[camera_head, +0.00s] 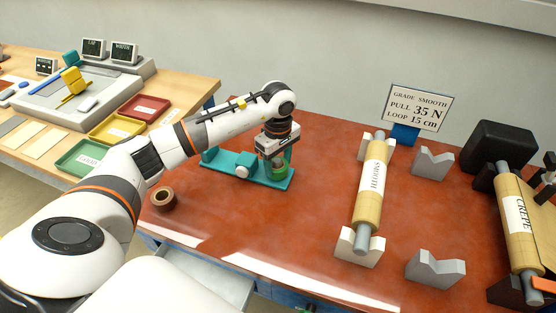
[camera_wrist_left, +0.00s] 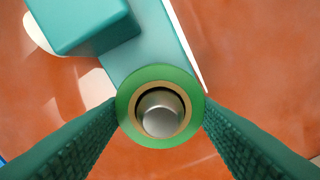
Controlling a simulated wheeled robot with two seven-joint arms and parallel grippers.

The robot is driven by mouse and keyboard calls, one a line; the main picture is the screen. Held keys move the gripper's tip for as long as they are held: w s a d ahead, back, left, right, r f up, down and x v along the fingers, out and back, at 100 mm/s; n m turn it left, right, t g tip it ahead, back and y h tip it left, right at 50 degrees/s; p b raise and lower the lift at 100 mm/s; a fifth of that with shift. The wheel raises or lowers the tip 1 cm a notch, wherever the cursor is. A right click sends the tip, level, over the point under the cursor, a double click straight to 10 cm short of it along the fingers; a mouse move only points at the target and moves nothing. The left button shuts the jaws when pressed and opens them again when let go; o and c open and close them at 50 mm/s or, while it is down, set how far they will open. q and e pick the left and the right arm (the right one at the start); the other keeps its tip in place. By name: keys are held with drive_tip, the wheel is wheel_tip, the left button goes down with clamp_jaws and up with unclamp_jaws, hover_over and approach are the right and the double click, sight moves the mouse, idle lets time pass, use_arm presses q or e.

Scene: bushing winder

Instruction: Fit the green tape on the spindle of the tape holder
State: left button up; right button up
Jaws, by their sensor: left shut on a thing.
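The green tape (camera_head: 278,172) is a ring with a tan core, low between the fingers of my left gripper (camera_head: 273,160). In the left wrist view the green tape (camera_wrist_left: 126,104) sits between both ridged teal fingers of the gripper (camera_wrist_left: 160,118), which are shut on it. The metal spindle (camera_wrist_left: 160,113) shows inside the core, so the ring lies around it as seen from above. How far down the ring sits is hard to tell. The teal tape holder (camera_head: 218,162) stands on the red table, its base running under the tape. My right gripper does not show.
A brown tape roll (camera_head: 163,199) lies on the red table (camera_head: 310,220) left of the holder. A tan roll (camera_head: 371,190) on grey V-blocks and a sign (camera_head: 419,108) stand to the right. Colored trays (camera_head: 143,107) sit on the wooden table at left.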

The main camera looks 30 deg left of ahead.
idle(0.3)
use_arm(q)
drive_tip(key=o, duration=1.1)
drive_tip(key=shift+c, duration=0.2)
wheel_tip(320, 180, up, 12)
drive_tip(key=b, duration=0.2)
